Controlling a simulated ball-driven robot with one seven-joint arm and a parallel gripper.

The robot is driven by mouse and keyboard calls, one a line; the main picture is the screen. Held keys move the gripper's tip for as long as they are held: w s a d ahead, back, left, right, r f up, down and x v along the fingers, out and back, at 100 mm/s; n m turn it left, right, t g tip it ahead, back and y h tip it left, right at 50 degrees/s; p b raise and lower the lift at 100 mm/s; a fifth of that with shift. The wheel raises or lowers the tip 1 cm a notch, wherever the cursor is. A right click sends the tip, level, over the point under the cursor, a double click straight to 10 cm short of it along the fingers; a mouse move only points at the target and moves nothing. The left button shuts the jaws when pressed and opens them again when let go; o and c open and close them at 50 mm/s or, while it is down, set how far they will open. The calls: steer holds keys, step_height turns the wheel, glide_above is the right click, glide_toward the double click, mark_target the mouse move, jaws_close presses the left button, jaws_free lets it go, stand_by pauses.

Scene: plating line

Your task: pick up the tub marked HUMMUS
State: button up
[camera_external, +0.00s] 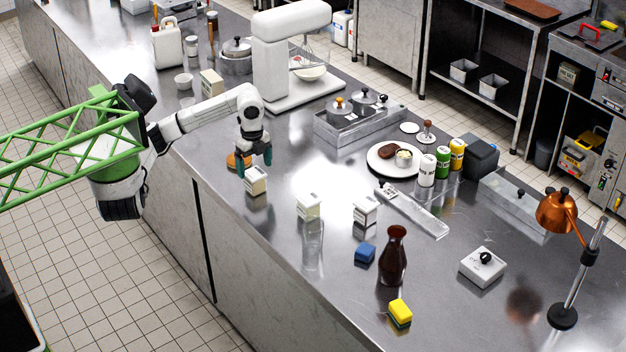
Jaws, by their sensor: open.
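Three small cream-white tubs with dark label marks stand on the steel counter (290,258): a left tub (256,182), a middle tub (308,207) and a right tub (366,211). A similar cream container (211,83) stands farther back. The lettering is too small to read, so I cannot tell which is HUMMUS. My gripper (254,162) points down with its teal fingers apart. It is at the left tub, with the fingertips near the tub's top; I cannot tell whether they touch it. No tub is visibly held.
An orange item (232,161) lies partly hidden behind my gripper. A blue block (365,253), a brown bottle (393,258) and a plate of food (379,168) are to the right. A stand mixer (270,65) stands behind.

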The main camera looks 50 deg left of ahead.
mark_target(254, 173)
steer(key=shift+a+f+b, duration=0.15)
steer(key=shift+f+b, duration=1.45)
steer(key=shift+a+f+b, duration=0.1)
steer(key=shift+f+b, duration=1.45)
steer(key=shift+b, duration=0.05)
steer(key=shift+c, duration=0.4)
steer(key=c, duration=1.1)
